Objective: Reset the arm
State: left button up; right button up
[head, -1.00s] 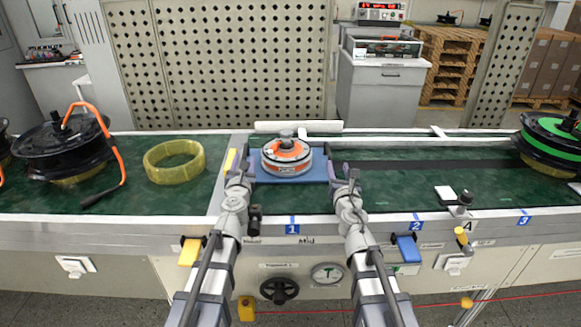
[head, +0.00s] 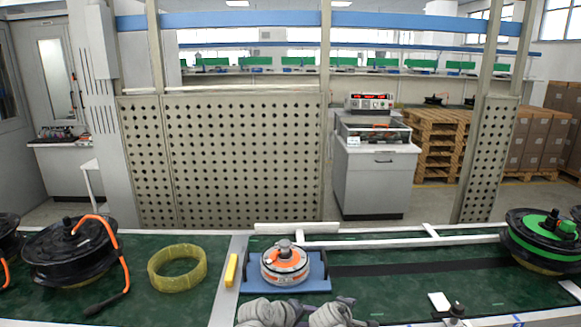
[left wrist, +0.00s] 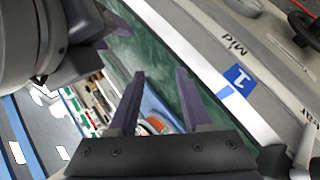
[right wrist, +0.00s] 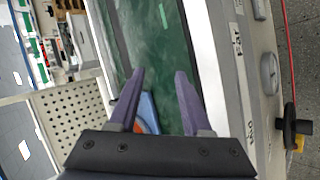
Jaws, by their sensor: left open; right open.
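The hub motor (head: 284,264), a round silver and orange unit with a grey top, sits on a blue plate (head: 317,272) on the green conveyor in the head view. My two arms show only at the bottom edge there, in front of the plate. My left gripper (left wrist: 160,75) is open and empty in the left wrist view, with part of the orange and blue motor area visible between its fingers. My right gripper (right wrist: 160,73) is open and empty in the right wrist view, with a corner of the blue plate (right wrist: 149,108) between its fingers. Both are apart from the motor.
A yellow ring (head: 178,268) and a black reel (head: 70,252) with an orange cable stand on the left conveyor. A yellow block (head: 231,270) lies beside the plate. A green-topped black reel (head: 545,238) is at right. The belt right of the plate is mostly clear.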

pick_arm(q)
jog(key=s+a+r+m+g+y+p, duration=0.1)
jog(key=s+a+m+g+y+p, duration=0.2)
jog(key=s, duration=0.5)
jog(key=s+a+m+g+y+p, duration=0.4)
jog(key=s+a+m+y, duration=0.2)
jog(key=s+a+m, duration=0.1)
jog(key=shift+s+a+r, duration=0.35)
jog(key=shift+s+a, duration=0.45)
jog(key=shift+s, duration=0.15)
pick_arm(e)
jog(key=s+a+m+g+y, duration=0.1)
jog(key=s+a+m+g, duration=0.1)
jog(key=s, duration=0.4)
jog(key=s+a+r+m+g+y, duration=0.1)
jog(key=s+a+m+g, duration=0.2)
jog(key=s, duration=0.3)
jog(key=s+a+m+g+y, duration=0.1)
jog(key=s+a+m+g, duration=0.2)
jog(key=s, duration=0.4)
jog(key=shift+a+r+g+y, duration=0.15)
jog(key=shift+a+g+y, duration=0.3)
jog(key=shift+a, duration=0.6)
